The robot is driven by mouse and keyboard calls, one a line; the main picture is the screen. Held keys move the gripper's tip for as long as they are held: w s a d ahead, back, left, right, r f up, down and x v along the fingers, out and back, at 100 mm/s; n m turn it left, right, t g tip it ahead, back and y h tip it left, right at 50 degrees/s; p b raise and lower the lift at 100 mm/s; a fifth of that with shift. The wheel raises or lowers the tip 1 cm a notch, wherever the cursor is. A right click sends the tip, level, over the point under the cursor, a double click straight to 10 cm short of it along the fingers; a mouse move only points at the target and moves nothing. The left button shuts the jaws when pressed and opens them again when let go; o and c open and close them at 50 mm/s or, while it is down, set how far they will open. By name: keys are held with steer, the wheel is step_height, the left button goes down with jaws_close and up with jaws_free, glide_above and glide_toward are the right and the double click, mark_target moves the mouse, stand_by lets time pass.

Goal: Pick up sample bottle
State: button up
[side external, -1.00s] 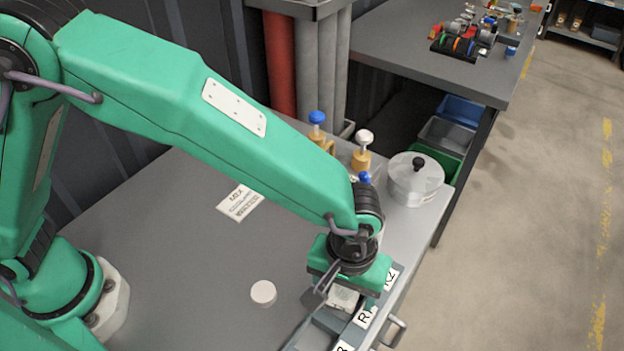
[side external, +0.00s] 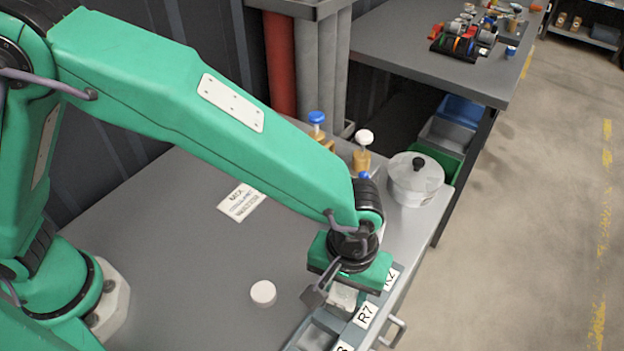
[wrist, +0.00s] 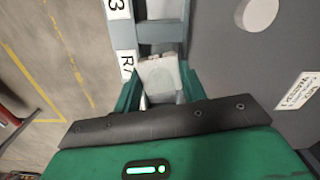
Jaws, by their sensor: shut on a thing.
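A whitish sample bottle (wrist: 160,75) sits between the fingers of my gripper (wrist: 158,88) in the wrist view, with its far end facing up the picture. In the side view it shows as a pale block (side external: 343,297) just below my gripper (side external: 343,292). My gripper is shut on it, at the labelled rack (side external: 315,337). The bottle is at its slot in the rack; whether it still touches the rack floor cannot be told. The gripper body hides much of it.
A white round cap (side external: 263,293) and a printed card (side external: 241,202) lie on the grey bench. A lidded metal pot (side external: 414,182) and blue and white knobs (side external: 364,138) stand behind my gripper. The bench left of the rack is mostly clear.

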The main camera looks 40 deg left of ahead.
step_height(320, 180, up, 9)
steer(key=shift+r, duration=0.2)
stand_by(0.3)
stand_by(0.5)
steer(key=shift+w+a+r, duration=0.3)
steer(key=w+a+r+m, duration=0.1)
steer(key=w+a+r, duration=0.25)
steer(key=a, duration=0.35)
steer(key=w+a+r+m, duration=0.2)
steer(key=w+a+r, duration=0.15)
steer(key=a, duration=0.25)
steer(key=w+a+f, duration=0.1)
steer(key=w+a, duration=0.1)
steer(key=a, duration=1)
steer(key=w+a+f, duration=0.2)
steer(key=a, duration=1)
steer(key=shift+w+n, duration=0.4)
